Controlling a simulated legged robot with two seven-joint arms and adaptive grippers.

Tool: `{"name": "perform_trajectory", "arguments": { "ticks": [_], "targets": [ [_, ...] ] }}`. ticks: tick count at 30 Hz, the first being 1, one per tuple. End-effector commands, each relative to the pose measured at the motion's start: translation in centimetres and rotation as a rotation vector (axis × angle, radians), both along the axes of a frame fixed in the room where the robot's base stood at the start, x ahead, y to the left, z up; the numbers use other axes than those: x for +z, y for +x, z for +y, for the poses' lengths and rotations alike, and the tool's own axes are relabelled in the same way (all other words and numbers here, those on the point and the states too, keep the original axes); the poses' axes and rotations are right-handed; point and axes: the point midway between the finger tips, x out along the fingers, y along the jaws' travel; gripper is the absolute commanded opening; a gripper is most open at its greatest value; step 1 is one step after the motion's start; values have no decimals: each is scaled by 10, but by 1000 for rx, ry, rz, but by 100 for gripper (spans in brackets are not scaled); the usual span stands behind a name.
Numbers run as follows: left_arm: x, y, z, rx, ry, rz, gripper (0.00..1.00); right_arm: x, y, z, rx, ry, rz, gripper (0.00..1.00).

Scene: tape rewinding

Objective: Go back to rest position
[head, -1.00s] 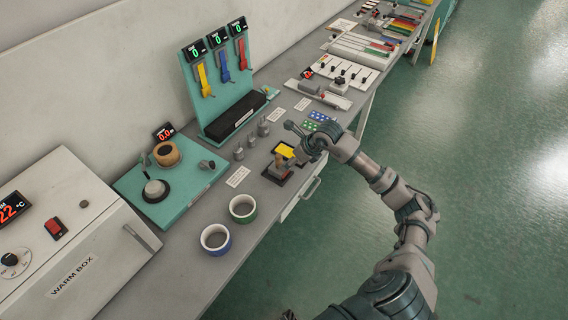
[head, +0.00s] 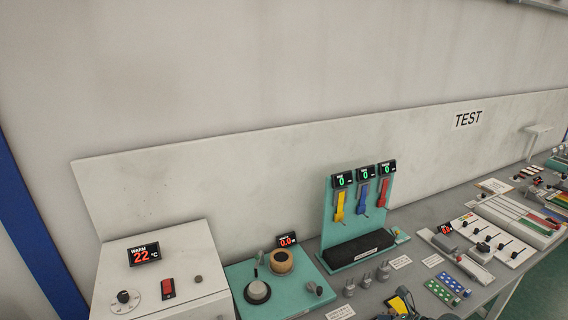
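Neither of my grippers can be made out in the head view, and no arm link shows clearly. A yellow piece with dark parts (head: 398,303) is cut by the bottom edge, and I cannot tell its details. The teal rewinding base (head: 235,278) carries a tan tape roll (head: 282,262) and a dark round knob (head: 257,292). A teal stand (head: 330,225) holds yellow (head: 340,206), blue (head: 363,198) and red (head: 384,193) strips under displays reading 0.
The warm box (head: 190,245) stands at the left, its display reading 22 °C. Small grey metal pieces (head: 366,281) stand before the stand. Slider panels (head: 492,240) and colored bars (head: 520,215) lie along the bench at right. A wall with a TEST sign (head: 468,118) rises behind.

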Motion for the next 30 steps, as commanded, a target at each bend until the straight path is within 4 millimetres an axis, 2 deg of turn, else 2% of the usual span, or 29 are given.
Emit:
{"name": "perform_trajectory", "arguments": {
  "ticks": [1,3,5,6,8,9,11,14,15,18,21,24,30],
  "targets": [
    [0,0,0,0,0,0,41,5,-8,40,21,184,-26,87],
    [0,0,0,0,0,-1,41,29,-17,83,-2,500,-66,87],
    [0,1,0,0,0,-1,41,52,-24,101,-63,764,-82,87],
    [0,1,0,0,0,-2,41,66,-26,103,-128,936,-83,87],
    [0,1,0,0,0,-2,41,78,-28,95,-258,1182,-68,87],
    [0,1,0,0,0,-2,41,80,-28,83,-366,1337,-47,87],
    [0,1,0,0,0,-2,41,70,-29,60,-557,1547,-3,87],
    [0,2,0,-1,1,-2,41,22,-41,20,-950,1824,115,87],
    [0,2,1,-1,0,-3,41,-5,-51,7,-1128,1902,175,87],
    [0,2,1,-1,1,-3,41,-73,-88,-7,-1533,1993,334,87],
    [0,2,1,-2,2,-3,41,-125,-129,-4,-1853,1985,478,87],
    [0,3,1,-2,2,-3,41,-160,-168,7,-2096,1931,603,87],
    [0,3,2,-2,2,-3,41,-201,-239,35,-2465,1753,826,87]
  ]
}}
